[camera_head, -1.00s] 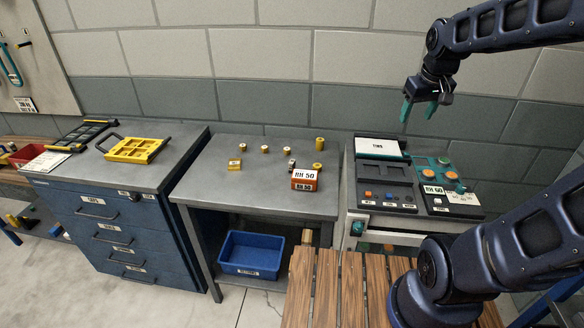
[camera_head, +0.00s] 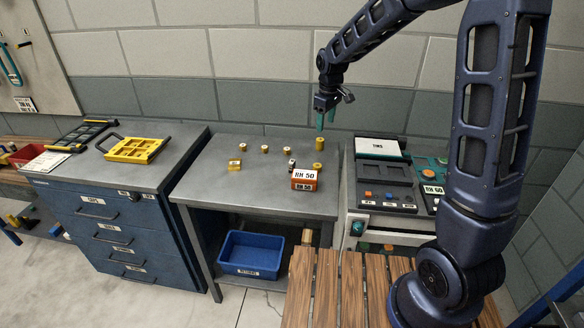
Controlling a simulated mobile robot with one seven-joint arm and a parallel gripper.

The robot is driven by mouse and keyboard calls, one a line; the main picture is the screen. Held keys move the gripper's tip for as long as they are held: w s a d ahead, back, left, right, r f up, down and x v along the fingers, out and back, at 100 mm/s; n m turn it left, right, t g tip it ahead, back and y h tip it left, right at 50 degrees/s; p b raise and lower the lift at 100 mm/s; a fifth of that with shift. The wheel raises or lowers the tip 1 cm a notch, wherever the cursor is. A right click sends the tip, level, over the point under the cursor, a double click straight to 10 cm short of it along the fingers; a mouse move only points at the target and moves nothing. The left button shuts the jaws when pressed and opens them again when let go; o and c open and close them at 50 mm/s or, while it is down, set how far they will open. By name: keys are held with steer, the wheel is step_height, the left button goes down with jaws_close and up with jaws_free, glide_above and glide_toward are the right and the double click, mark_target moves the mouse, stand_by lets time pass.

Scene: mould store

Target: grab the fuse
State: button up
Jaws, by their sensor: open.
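Several small brass-coloured cylinders, which look like fuses, stand on the grey metal table (camera_head: 220,190). A larger one (camera_head: 319,144) is at the back right, with another cylinder (camera_head: 318,168) in front of it. Smaller ones stand along the back, at the left (camera_head: 243,147), middle (camera_head: 265,149) and right (camera_head: 287,149). A small yellow block-like piece (camera_head: 235,164) lies at the left. I cannot tell which one is the fuse meant. My gripper (camera_head: 326,120) is open and empty, pointing down, above the table's back right corner and apart from everything.
An orange box (camera_head: 304,180) labelled RH 50 stands near the table's right side, with a small piece (camera_head: 292,165) behind it. A control panel (camera_head: 384,184) is right of the table. A blue drawer cabinet (camera_head: 105,225) with a yellow frame (camera_head: 135,149) is left. A blue bin (camera_head: 250,253) sits below.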

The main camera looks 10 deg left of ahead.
mark_target(292, 162)
steer(key=a+f+n, duration=0.1)
steer(key=a+f, duration=0.2)
steer(key=a, duration=0.1)
steer(key=a+f+n, duration=0.1)
steer(key=a+f, duration=0.3)
steer(key=w+a+f+n+g, duration=0.1)
steer(key=a+f, duration=0.2)
steer(key=shift+a+f, duration=0.2)
steer(key=shift+a, duration=0.2)
step_height(292, 162, down, 11)
steer(key=shift+s+a+r, duration=0.1)
steer(key=shift+s+r, duration=0.05)
steer(key=c, duration=1.1)
